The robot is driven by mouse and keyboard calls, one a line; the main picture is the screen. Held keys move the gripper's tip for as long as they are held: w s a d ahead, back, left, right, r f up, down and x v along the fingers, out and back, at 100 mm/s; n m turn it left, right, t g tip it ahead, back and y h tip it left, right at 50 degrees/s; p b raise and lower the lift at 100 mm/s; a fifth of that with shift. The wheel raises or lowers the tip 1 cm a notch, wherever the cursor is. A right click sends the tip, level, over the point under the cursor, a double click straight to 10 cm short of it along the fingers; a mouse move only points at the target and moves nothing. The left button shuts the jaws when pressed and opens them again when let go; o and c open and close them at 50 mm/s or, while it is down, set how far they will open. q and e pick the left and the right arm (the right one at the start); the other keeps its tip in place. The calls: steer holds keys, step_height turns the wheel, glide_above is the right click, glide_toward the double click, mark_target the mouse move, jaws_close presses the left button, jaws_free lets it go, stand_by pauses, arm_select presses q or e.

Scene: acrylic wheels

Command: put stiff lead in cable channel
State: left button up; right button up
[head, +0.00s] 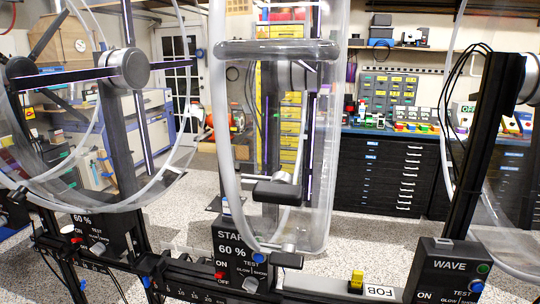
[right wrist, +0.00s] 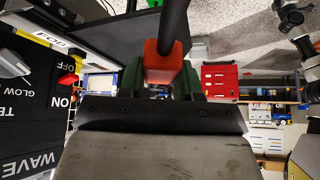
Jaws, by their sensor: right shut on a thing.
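My right gripper (right wrist: 161,82) shows in the right wrist view, with green fingers on both sides of an orange block. It is shut on this orange end of a dark, stiff rod, which looks like the stiff lead (right wrist: 174,22). The lead runs up and out of the top of the picture; its far end is hidden. I see neither gripper in the head view. The cable channel cannot be told for sure; a black post (head: 488,135) at the right of the head view has thin black cables (head: 449,105) looped beside it.
Clear acrylic wheels stand on black frames; the middle one (head: 222,120) is nearest. Control boxes sit below: START (head: 236,258) and WAVE (head: 452,270), which also shows in the right wrist view (right wrist: 32,140). A yellow fob (head: 356,281) sits on the front rail. Drawers (head: 385,170) stand behind.

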steer(key=shift+s+f, duration=0.15)
steer(key=shift+s, duration=0.05)
steer(key=shift+a+f, duration=0.15)
steer(key=shift+a, duration=0.05)
steer(key=shift+w+a+f, duration=0.15)
steer(key=shift+w+a, duration=0.05)
steer(key=shift+a, duration=0.25)
steer(key=shift+w+a+f, duration=0.1)
steer(key=shift+w+a, duration=0.1)
steer(key=shift+a, duration=0.2)
steer(key=shift+w+a+f, duration=0.2)
steer(key=shift+a+f, duration=0.3)
steer(key=shift+a, duration=0.3)
steer(key=w+a+m, duration=0.1)
steer(key=w+a, duration=0.1)
steer(key=w+a+m+t+h, duration=0.1)
steer(key=w+a+m, duration=0.1)
steer(key=w+a, duration=0.1)
steer(key=shift+w+a, duration=0.15)
steer(key=shift+a, duration=0.15)
steer(key=w+a+r+m+t+h, duration=0.1)
steer(key=w+a+r+m+h, duration=0.3)
steer(key=a+r+m, duration=0.1)
steer(key=r+m, duration=0.1)
steer(key=m, duration=0.1)
steer(key=shift+r+m+t, duration=0.15)
steer(key=shift+m+t, duration=0.25)
steer(key=shift+w, duration=0.1)
